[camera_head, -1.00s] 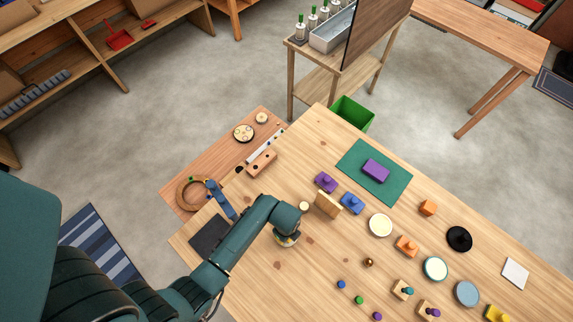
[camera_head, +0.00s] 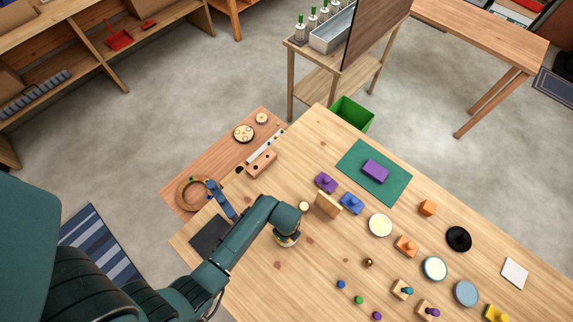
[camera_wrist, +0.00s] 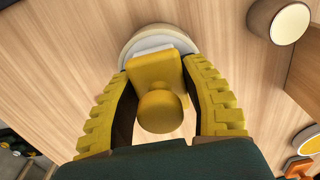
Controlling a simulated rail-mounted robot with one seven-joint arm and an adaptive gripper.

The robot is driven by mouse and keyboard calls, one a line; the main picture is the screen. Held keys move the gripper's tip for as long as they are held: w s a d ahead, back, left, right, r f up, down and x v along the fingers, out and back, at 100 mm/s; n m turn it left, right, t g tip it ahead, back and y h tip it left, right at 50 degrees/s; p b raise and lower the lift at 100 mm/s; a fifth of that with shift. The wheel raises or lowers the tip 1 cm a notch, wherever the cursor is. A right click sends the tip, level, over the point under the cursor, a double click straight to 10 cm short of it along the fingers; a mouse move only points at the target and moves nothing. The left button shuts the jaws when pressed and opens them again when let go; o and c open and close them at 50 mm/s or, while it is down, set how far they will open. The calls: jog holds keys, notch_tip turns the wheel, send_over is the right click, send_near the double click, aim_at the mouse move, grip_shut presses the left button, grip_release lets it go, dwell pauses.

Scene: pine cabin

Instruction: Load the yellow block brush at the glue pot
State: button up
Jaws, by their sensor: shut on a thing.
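My gripper (camera_wrist: 162,108) is shut on the yellow block brush (camera_wrist: 158,100), with its fingers on either side of the block. The brush has a round knob towards the camera and a pale pad at its far side. A round, pale-rimmed pot (camera_wrist: 135,47), apparently the glue pot, lies under the brush's far end in the wrist view. The brush hides part of it, and I cannot tell whether the pad touches glue. In the head view my arm covers most of the brush and the pot.
A cream-topped cylinder (camera_head: 304,206) and an upright wooden block (camera_head: 327,205) stand close by. Blue (camera_head: 352,203) and purple (camera_head: 326,182) knobbed blocks are beyond. A purple block (camera_head: 376,171) lies on a green mat (camera_head: 395,188). Bare table lies right of my gripper.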

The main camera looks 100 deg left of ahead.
jog(key=shift+r+p, duration=3.55)
jog(key=shift+p, duration=0.3)
jog(key=shift+f, duration=0.1)
